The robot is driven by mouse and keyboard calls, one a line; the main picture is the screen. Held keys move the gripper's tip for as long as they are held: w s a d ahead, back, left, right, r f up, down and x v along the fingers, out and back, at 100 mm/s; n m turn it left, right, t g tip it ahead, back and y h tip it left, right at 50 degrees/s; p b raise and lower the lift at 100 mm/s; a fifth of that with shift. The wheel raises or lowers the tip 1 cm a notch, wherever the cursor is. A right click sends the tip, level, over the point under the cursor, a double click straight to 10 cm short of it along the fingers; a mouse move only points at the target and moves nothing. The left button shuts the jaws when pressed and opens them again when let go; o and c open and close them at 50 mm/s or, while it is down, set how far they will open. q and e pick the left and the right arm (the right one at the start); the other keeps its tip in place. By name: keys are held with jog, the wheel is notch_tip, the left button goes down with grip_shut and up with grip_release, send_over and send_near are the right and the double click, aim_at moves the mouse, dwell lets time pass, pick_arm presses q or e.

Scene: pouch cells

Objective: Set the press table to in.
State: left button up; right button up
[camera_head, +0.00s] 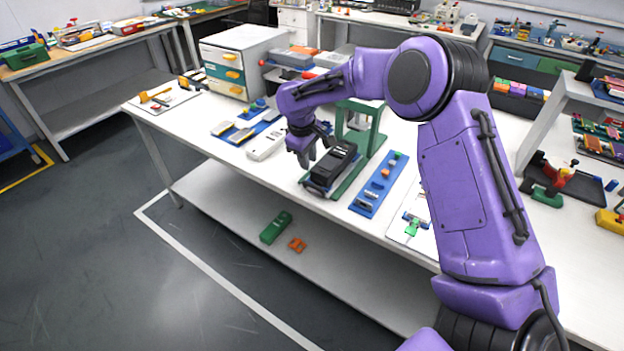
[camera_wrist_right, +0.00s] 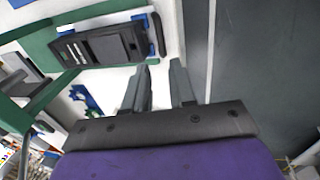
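The green press (camera_head: 376,138) stands on the white workbench, its upright frame at the back and its base rails running toward the front edge. The press table, a black block (camera_head: 333,163), sits at the front end of the rails, out in front of the frame. In the right wrist view the press table (camera_wrist_right: 98,46) shows slots on top and a dark handle bar at its right end. My right gripper (camera_head: 308,154) is beside the press table's front left. Its two fingers (camera_wrist_right: 162,82) are apart with nothing between them, close to the handle but not around it. My left gripper is out of view.
A blue strip with small parts (camera_head: 379,186) lies right of the press. A white bar (camera_head: 265,144) and blue trays (camera_head: 243,130) lie to the left. A drawer cabinet (camera_head: 238,62) stands at the back left. A lower shelf (camera_head: 230,220) carries a green and an orange item.

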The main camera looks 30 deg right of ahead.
aim_at(311, 186)
jog(key=f, duration=0.3)
jog(key=d+f+p, duration=0.1)
jog(key=f, duration=0.6)
jog(key=shift+w+d+f+p, duration=0.15)
jog(key=shift+w+d+p, duration=0.2)
jog(key=shift+w+p, duration=0.05)
grip_shut()
